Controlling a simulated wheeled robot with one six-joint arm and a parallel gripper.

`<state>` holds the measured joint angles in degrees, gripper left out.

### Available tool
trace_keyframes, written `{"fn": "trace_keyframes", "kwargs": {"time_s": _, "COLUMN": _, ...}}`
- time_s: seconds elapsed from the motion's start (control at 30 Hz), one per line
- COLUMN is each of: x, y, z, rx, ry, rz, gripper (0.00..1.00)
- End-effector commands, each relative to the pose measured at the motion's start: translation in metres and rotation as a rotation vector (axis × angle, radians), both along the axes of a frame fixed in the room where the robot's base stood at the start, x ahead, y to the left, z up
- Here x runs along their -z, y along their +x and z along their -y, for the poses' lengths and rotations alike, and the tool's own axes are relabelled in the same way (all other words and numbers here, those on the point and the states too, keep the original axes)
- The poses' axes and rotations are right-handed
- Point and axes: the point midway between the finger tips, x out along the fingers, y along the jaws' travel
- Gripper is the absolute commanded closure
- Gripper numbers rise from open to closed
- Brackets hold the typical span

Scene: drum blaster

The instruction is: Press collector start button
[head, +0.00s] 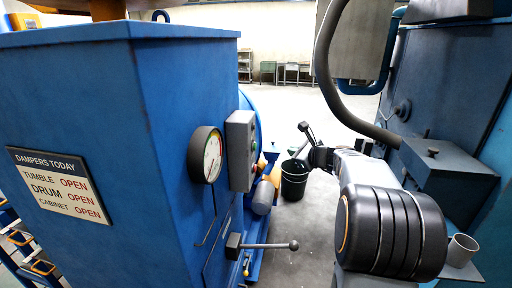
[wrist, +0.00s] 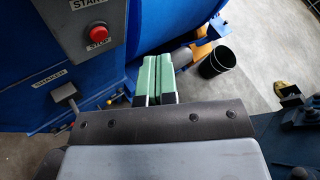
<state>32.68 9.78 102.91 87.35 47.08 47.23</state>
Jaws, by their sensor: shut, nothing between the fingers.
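A grey control box (head: 240,150) is mounted on the side of the blue cabinet and shows nearly edge-on in the head view, so its button face is mostly hidden. In the wrist view the same kind of grey box (wrist: 90,35) shows a red button (wrist: 99,33) labelled STOP. A label reading START (wrist: 88,3) is cut by the top edge; no start button shows there. No collector label is readable. My gripper (head: 303,140) is right of the box, apart from it. Its green-padded fingers (wrist: 163,78) are together and empty in the wrist view.
The blue cabinet (head: 70,90) carries a gauge (head: 205,155) and a dampers sign (head: 60,183) reading OPEN on all lines. A ball-ended lever (head: 270,245) sticks out below; a SHAKER label (wrist: 50,78) shows nearby. A black bucket (head: 294,180) stands on the floor. Blue machinery (head: 450,90) stands right.

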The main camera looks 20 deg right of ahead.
Motion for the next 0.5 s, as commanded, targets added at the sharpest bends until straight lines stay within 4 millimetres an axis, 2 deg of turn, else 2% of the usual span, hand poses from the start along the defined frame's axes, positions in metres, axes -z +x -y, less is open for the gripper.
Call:
{"fn": "trace_keyframes", "kwargs": {"time_s": 0.27, "x": 0.0, "y": 0.005, "z": -0.011, "rx": -0.005, "ry": -0.002, "rz": 0.0, "gripper": 1.0}}
{"fn": "trace_keyframes", "kwargs": {"time_s": 0.5, "x": 0.0, "y": 0.02, "z": -0.036, "rx": -0.006, "ry": -0.002, "rz": -0.001, "gripper": 1.0}}
